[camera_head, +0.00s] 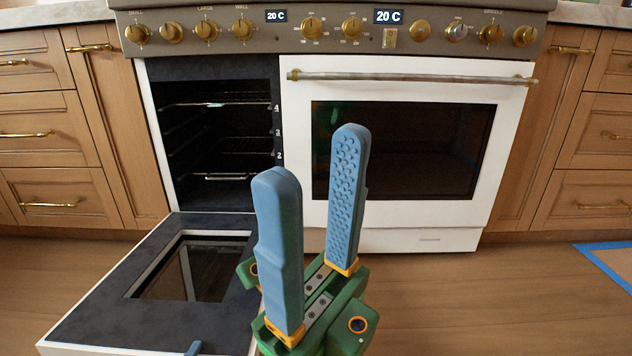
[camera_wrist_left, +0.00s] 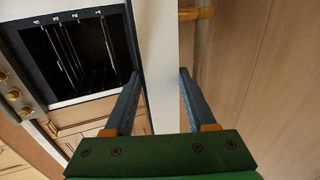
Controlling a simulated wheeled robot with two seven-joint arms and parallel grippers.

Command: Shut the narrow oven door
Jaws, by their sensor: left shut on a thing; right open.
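The narrow oven door (camera_head: 90,318) is folded down, open, in front of the narrow oven (camera_head: 222,140) at the left of the stove. Its dark inner face and glass pane face up. My left gripper (camera_wrist_left: 160,75) is shut on the door, its blue fingers on either side of the pale door edge in the left wrist view (camera_wrist_left: 161,60). Only a blue tip of it shows at the bottom of the head view. My right gripper (camera_head: 312,155) is open and empty, in front of the wide oven door (camera_head: 300,225).
The wide oven door is shut, with a long bar handle (camera_head: 410,78). Knobs (camera_head: 312,28) line the panel above. Wooden cabinets (camera_head: 45,150) flank the stove. The wooden floor (camera_head: 480,305) at the right is clear apart from blue tape (camera_head: 605,268).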

